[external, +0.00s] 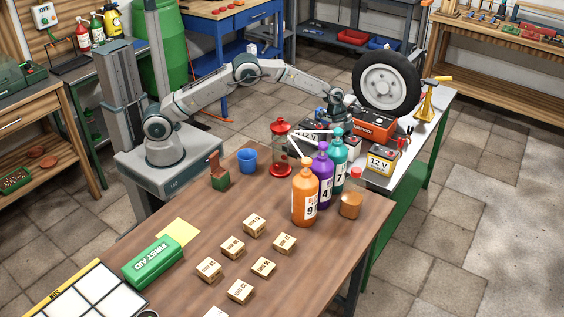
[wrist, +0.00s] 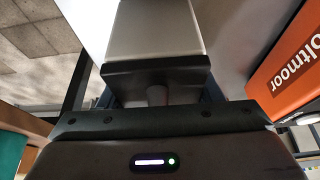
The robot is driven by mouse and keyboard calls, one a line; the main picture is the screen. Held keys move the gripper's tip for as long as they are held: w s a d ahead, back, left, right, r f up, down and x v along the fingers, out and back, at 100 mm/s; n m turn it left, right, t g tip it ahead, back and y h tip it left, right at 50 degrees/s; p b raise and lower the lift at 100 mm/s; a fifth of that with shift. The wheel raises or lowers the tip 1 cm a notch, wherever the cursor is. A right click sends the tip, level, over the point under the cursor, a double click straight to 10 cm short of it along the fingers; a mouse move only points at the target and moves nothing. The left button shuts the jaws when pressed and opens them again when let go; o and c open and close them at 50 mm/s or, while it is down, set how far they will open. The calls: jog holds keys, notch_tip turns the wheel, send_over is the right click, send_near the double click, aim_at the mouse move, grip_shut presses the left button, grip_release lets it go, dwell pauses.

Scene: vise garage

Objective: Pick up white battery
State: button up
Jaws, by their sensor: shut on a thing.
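My gripper (wrist: 158,92) is shut on a block with a pale grey-white body (wrist: 157,30) and a dark band at its near end, which looks like the white battery. The block sits between the dark fingers in the wrist view. In the external view my gripper (external: 338,112) is at the grey bench, left of an orange Voltmoor unit; its fingertips and grip are hard to make out there. A pale battery with a dark top and a 12 V label (external: 311,139) shows behind the bottles, partly hidden. I cannot tell whether it is the held block.
The orange unit (external: 375,127) also shows close on the right in the wrist view (wrist: 292,65). A yellow 12 V battery (external: 381,161) stands at the bench's near end. Orange, purple and teal bottles (external: 305,194) stand on the wooden table in front. A wheel (external: 386,80) stands behind.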

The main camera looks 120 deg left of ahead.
jog(key=shift+r, duration=0.3)
